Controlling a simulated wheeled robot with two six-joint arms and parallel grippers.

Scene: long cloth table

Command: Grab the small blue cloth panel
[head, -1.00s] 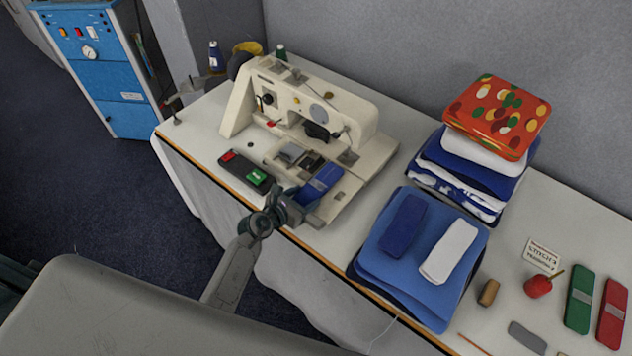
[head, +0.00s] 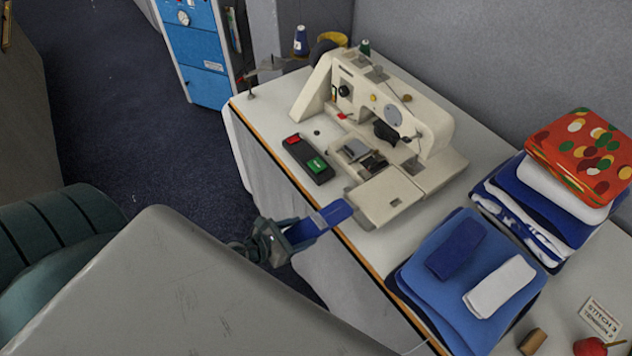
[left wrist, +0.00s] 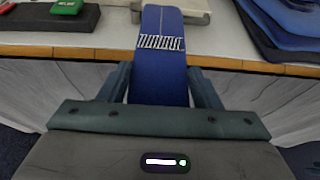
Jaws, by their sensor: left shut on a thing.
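The small blue cloth panel (head: 322,221) is a narrow dark blue strip with a pale stitched band across it. My left gripper (head: 283,238) is shut on its near end and holds it out past the table's front edge. In the left wrist view the panel (left wrist: 162,75) sits between the two fingers of the gripper (left wrist: 160,90) and points away from me, its far end over the table edge. The sewing machine (head: 392,105) stands just behind. My right gripper is not in view.
A control box with red and green buttons (head: 308,160) lies left of the machine. A blue cloth stack (head: 425,275) with a dark blue and a white strip on top is to the right. A taller folded stack (head: 583,155) stands behind it.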

